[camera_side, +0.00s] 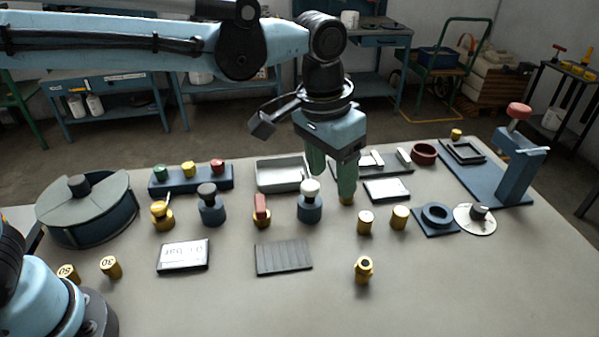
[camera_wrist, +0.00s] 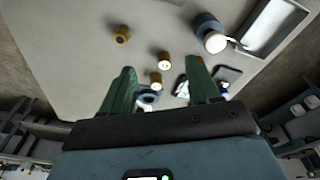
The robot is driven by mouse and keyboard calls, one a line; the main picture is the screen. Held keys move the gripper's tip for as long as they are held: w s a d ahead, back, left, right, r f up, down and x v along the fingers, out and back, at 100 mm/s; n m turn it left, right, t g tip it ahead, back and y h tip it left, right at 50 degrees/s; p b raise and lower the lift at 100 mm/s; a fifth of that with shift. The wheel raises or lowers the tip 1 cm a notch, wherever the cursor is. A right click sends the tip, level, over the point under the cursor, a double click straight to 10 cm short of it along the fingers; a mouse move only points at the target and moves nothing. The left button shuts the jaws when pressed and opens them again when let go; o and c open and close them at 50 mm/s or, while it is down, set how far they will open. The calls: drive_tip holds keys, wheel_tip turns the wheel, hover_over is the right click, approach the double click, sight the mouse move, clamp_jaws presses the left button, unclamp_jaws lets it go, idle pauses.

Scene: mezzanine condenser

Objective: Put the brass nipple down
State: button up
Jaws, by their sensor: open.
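My gripper (camera_side: 332,186) is open above the middle of the table, its green fingers pointing down. In the wrist view the fingers (camera_wrist: 162,66) are well apart and nothing is held between them. A brass fitting with a dark bore (camera_side: 364,269) stands alone near the front of the table and looks most like the nipple. It also shows in the wrist view (camera_wrist: 122,34), clear of the fingers. Two short brass cylinders (camera_side: 366,222) (camera_side: 399,217) stand right of my gripper. Another brass piece (camera_side: 347,199) shows just below the right fingertip; whether they touch is unclear.
A blue valve with a white knob (camera_side: 310,203) stands close left of my gripper. A pale tray (camera_side: 260,184), a dark ribbed mat (camera_side: 284,257) and a blue ring plate (camera_side: 435,217) lie around. A blue stand (camera_side: 514,182) rises at right.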

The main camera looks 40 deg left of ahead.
drive_tip(key=m+g, duration=0.1)
approach(364, 264)
drive_tip(key=shift+y, duration=0.4)
drive_tip(key=f, duration=0.3)
drive_tip(key=w+f, duration=0.1)
drive_tip(key=f, duration=0.1)
drive_tip(key=shift+d, duration=0.35)
drive_tip(key=shift+s+f, duration=0.15)
drive_tip(key=shift+f, duration=1.15)
drive_tip(key=shift+s+f, duration=0.2)
drive_tip(key=shift+f, duration=1.1)
drive_tip(key=shift+c, duration=0.4)
clamp_jaws()
drive_tip(key=shift+r, duration=0.1)
